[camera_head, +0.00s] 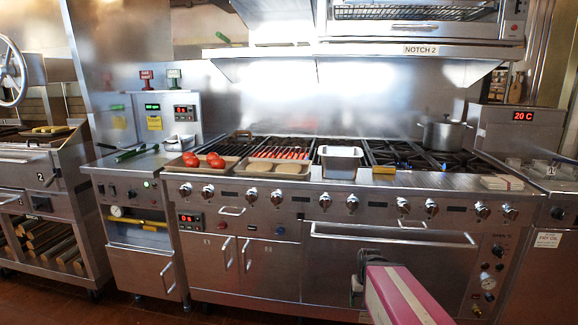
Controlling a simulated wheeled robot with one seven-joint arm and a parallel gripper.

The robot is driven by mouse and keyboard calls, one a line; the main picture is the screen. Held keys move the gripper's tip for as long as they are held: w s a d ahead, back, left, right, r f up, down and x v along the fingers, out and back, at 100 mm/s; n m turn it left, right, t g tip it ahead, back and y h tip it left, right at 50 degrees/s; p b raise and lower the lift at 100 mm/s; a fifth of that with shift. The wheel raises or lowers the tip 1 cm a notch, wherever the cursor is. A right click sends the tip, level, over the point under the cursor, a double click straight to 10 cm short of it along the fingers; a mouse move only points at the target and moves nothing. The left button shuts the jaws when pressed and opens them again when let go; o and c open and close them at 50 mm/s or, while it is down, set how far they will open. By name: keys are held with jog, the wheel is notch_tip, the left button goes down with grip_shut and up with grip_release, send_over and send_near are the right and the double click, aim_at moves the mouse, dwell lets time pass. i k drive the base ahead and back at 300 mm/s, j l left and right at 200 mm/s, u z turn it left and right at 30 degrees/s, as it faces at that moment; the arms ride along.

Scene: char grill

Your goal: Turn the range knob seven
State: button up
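The range (300,235) is a wide stainless steel unit across the middle, with a row of several round metal knobs along its front panel. Counted from the left, the seventh knob (403,205) is right of centre, above the long oven handle. No number is readable on it. My gripper (357,281) shows at the bottom, at the end of my pink and white arm, in front of the oven door and below the knobs. It appears apart from every knob. Its fingers are too small and partly hidden to judge their opening.
The oven handle (390,238) sticks out below the knobs. Trays with tomatoes (203,160) and patties, a metal pan (341,160) and a pot (444,134) stand on top. A grill unit (42,185) is at left. Floor (110,309) shows at lower left.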

aim_at(403, 207)
jog(key=i+j+z, duration=0.1)
jog(key=j+z, duration=0.25)
jog(key=j, duration=0.65)
jog(key=j+z, duration=0.3)
jog(key=j, duration=0.7)
jog(key=k, duration=0.05)
